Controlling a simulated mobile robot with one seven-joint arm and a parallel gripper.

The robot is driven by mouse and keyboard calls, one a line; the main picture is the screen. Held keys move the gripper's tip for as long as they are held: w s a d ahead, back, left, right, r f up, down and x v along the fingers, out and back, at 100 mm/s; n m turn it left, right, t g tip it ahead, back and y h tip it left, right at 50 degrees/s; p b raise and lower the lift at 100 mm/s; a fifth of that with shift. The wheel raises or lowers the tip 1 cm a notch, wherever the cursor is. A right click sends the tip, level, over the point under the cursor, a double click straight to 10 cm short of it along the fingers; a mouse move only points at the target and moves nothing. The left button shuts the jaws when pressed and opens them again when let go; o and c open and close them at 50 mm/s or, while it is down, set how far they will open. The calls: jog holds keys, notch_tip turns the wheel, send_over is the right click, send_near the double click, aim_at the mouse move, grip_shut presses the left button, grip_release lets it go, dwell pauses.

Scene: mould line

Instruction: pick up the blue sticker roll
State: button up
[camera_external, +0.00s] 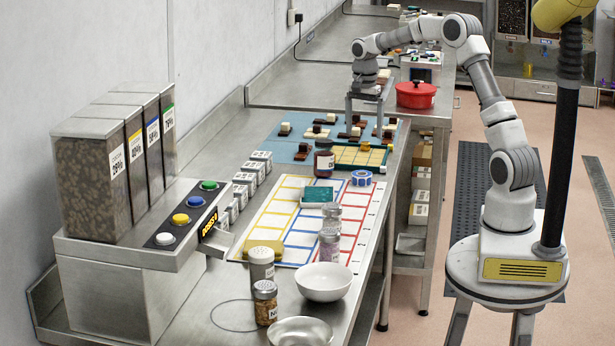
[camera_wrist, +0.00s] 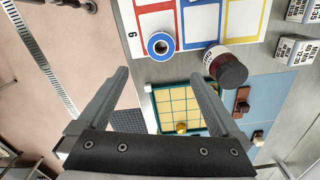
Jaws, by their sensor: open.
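The blue sticker roll (camera_external: 361,178) sits on the right edge of the white mat with coloured frames, near its far end. My gripper (camera_external: 364,119) is open and empty, raised over the far part of the bench. Its two fingers (camera_wrist: 159,75) are spread wide in the wrist view, with nothing between them but the surface seen below.
A dark-capped brown jar (camera_external: 324,160) stands close to the roll. A yellow gridded board (camera_external: 358,156) lies just behind it. A teal-topped block (camera_external: 319,197) and spice jars stand nearer. A red pot (camera_external: 415,95) stands farther back. The bench's right edge is close.

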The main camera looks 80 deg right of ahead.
send_over(362, 171)
jog(key=a, duration=0.2)
jog(key=f, duration=0.7)
jog(key=shift+s+d+f, duration=0.2)
jog(key=shift+d+f, duration=0.05)
jog(key=shift+f, duration=0.15)
jog(key=f, duration=0.5)
jog(key=shift+w+a+f, duration=0.1)
jog(key=shift+a+f, duration=0.15)
jog(key=shift+f, duration=0.05)
jog(key=c, duration=1.3)
jog(key=shift+r, duration=0.1)
jog(key=shift+c, duration=0.2)
